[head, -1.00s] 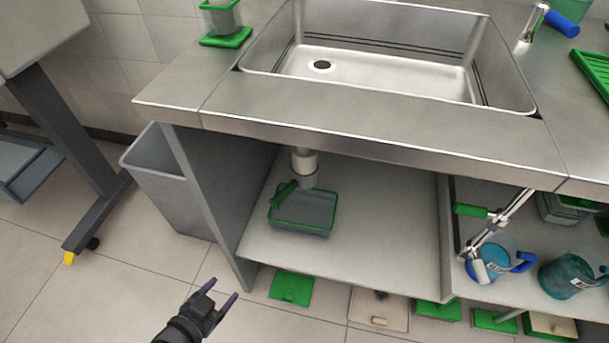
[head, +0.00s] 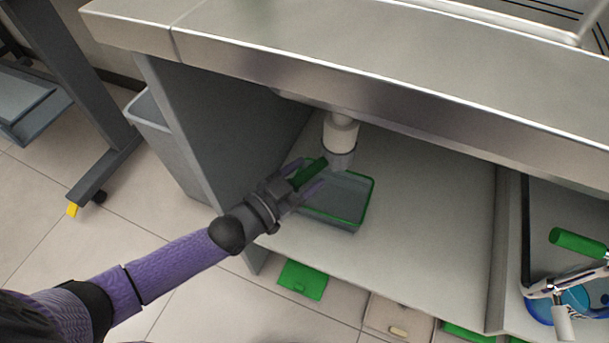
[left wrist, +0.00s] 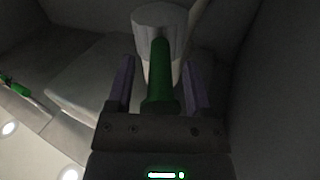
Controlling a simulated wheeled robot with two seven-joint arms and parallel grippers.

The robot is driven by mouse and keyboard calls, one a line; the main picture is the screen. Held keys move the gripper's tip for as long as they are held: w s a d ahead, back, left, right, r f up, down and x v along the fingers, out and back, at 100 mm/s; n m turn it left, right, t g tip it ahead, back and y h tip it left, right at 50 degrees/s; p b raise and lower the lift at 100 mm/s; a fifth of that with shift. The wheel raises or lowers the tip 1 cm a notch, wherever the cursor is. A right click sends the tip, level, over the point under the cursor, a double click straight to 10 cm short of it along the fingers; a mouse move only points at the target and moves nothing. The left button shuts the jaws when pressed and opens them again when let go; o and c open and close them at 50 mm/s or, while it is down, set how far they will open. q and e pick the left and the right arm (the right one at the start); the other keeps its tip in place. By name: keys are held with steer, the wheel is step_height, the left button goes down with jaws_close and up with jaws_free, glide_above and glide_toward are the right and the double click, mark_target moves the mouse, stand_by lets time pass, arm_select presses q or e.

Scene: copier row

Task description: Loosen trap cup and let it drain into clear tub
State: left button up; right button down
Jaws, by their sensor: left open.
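The trap cup (head: 341,158) is a pale grey cylinder below the white pipe under the sink, with a green handle (head: 309,173) slanting down to the left. In the left wrist view the cup (left wrist: 160,17) is ahead and the handle (left wrist: 159,75) points back toward me. My left gripper (head: 310,176) is open, with one finger on each side of the handle. In the left wrist view gaps show between the fingers (left wrist: 157,72) and the handle. The clear tub (head: 366,205) with a green rim sits on the cabinet floor below the cup. My right gripper is not in view.
The cabinet floor (head: 430,220) right of the tub is clear. A chrome fitting with a green grip (head: 577,242) is at the right.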

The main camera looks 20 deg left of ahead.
arm_select(q)
jaws_close()
stand_by(1.4)
